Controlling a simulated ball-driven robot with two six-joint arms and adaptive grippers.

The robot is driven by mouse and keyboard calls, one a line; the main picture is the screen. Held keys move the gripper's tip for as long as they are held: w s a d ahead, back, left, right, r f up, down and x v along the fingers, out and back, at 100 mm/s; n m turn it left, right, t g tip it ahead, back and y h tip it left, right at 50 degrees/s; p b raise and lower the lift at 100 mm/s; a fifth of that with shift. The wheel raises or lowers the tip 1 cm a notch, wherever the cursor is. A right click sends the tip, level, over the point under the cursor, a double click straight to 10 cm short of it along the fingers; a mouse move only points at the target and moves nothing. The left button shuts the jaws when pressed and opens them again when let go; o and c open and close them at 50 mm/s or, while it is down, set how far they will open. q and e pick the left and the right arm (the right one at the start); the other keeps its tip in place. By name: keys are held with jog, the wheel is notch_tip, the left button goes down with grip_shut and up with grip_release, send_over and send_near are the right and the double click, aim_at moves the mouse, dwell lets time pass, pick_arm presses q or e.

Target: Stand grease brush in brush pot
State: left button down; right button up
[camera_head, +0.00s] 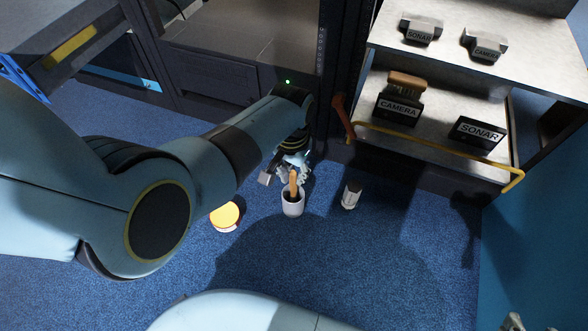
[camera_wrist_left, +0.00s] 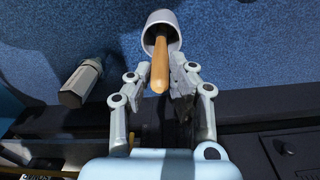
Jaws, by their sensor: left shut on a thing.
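The grease brush (camera_head: 293,184) shows as an orange-brown wooden handle, roughly upright, with its lower end inside the mouth of the white brush pot (camera_head: 293,209). The pot stands on the blue floor. In the left wrist view the handle (camera_wrist_left: 160,63) runs out of the pot (camera_wrist_left: 154,19) towards me; its bristle end is hidden inside. My left gripper (camera_head: 291,173) is shut on the brush handle just above the pot, with a finger on each side (camera_wrist_left: 160,83). Grey parts at the bottom right corner of the head view look like my right gripper (camera_head: 530,323); its jaws are cut off.
A grey cylinder with a dark top (camera_head: 351,195) stands on the floor right of the pot. A glowing yellow-orange round lamp (camera_head: 226,215) is to its left. A metal shelf (camera_head: 430,130) with CAMERA and SONAR blocks and a yellow rail stands behind right. Floor in front is clear.

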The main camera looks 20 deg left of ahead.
pick_arm(q)
jog(key=shift+f, duration=0.1)
jog(key=c, duration=1.1)
grip_release()
